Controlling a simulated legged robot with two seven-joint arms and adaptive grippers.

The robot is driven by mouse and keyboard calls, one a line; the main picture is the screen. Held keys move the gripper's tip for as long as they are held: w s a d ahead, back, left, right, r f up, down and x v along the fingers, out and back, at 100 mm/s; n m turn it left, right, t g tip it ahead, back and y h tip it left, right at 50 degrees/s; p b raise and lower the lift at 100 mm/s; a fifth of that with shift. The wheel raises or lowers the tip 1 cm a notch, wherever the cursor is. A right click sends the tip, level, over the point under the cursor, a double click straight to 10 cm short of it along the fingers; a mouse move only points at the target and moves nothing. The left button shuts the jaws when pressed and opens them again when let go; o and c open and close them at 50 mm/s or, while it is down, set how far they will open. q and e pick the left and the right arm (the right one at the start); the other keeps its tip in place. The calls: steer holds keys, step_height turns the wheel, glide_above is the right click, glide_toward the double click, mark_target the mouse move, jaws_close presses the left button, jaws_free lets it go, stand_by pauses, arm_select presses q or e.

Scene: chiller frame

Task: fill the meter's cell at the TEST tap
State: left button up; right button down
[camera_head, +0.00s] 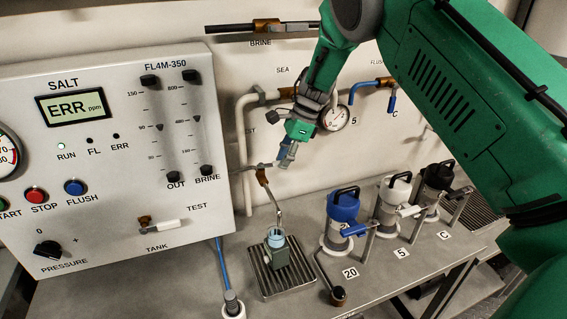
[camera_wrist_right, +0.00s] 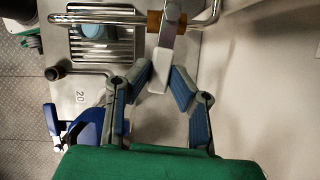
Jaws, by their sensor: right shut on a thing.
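The meter (camera_head: 278,259), a small grey-green box with a pale blue round cell (camera_head: 276,239) on top, stands on the slotted drip tray (camera_head: 259,283). The TEST tap has a brass body (camera_head: 262,176) and a thin spout (camera_head: 279,213) that bends down above the cell. The cell also shows in the right wrist view (camera_wrist_right: 92,29), with the spout (camera_wrist_right: 100,19) beside it. I cannot tell whether water runs. My left gripper is out of view.
Blue (camera_head: 342,207), white (camera_head: 393,190) and black (camera_head: 438,178) topped canisters stand on the bench at right. A brown-capped pipe (camera_head: 338,294) stands before them. The panel (camera_head: 110,165) at left shows ERR. A gauge (camera_head: 336,116) hangs behind my right arm.

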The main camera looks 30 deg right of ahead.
steer(key=shift+w+r, duration=0.1)
steer(key=shift+w, duration=0.05)
steer(key=c, duration=1.4)
jaws_free()
steer(key=shift+c, duration=0.2)
steer(key=v, duration=1.1)
steer(key=shift+d+r, duration=0.3)
steer(key=shift+d, duration=0.1)
